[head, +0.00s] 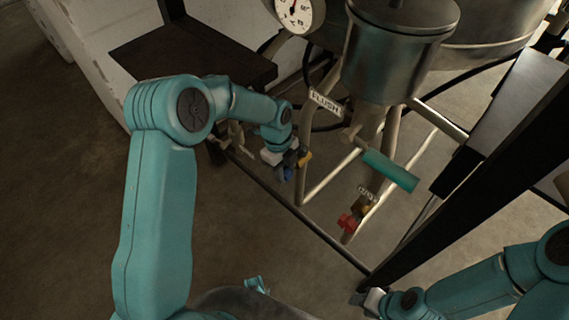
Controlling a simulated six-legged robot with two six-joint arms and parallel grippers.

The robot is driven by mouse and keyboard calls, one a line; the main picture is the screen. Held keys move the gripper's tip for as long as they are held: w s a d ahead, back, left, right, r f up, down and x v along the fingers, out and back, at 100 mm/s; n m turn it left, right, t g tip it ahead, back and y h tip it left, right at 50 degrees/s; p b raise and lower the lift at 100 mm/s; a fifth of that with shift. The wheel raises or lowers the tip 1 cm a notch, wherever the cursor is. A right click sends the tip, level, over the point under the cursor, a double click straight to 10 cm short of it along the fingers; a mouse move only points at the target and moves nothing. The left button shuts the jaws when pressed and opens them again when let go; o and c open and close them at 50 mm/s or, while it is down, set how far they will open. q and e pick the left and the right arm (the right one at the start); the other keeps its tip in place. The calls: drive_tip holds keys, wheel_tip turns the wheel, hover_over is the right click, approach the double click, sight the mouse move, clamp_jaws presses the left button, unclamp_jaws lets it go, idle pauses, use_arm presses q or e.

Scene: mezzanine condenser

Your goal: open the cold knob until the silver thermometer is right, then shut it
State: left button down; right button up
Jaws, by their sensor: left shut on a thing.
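A blue knob (288,174), which I take for the cold knob, is on the low pipework at the centre. My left gripper (284,160) is shut on it and hides part of it. A yellow piece (304,158) shows right beside the jaws. A round white dial (295,12) with a light rim and a needle is at the top, cut by the picture edge; I cannot read its value. I cannot tell whether it is the silver thermometer. My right gripper (372,300) is low at the right, away from the knobs; its jaws are not clear.
A red knob (347,222) sits on a pipe right of the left gripper. A teal-handled lever (390,170) sticks out below the steel vessel (395,55), near a FLUSH tag (325,102). A dark post (480,170) stands at the right. A dark table (190,52) is at upper left.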

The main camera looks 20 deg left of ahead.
use_arm(q)
drive_tip(key=shift+a+r+h, duration=0.1)
drive_tip(key=shift+a+h, duration=0.05)
drive_tip(key=shift+h, duration=0.65)
drive_tip(key=shift+g+h, duration=0.4)
use_arm(e)
drive_tip(key=shift+r, duration=0.6)
use_arm(q)
drive_tip(key=c, duration=0.9)
unclamp_jaws()
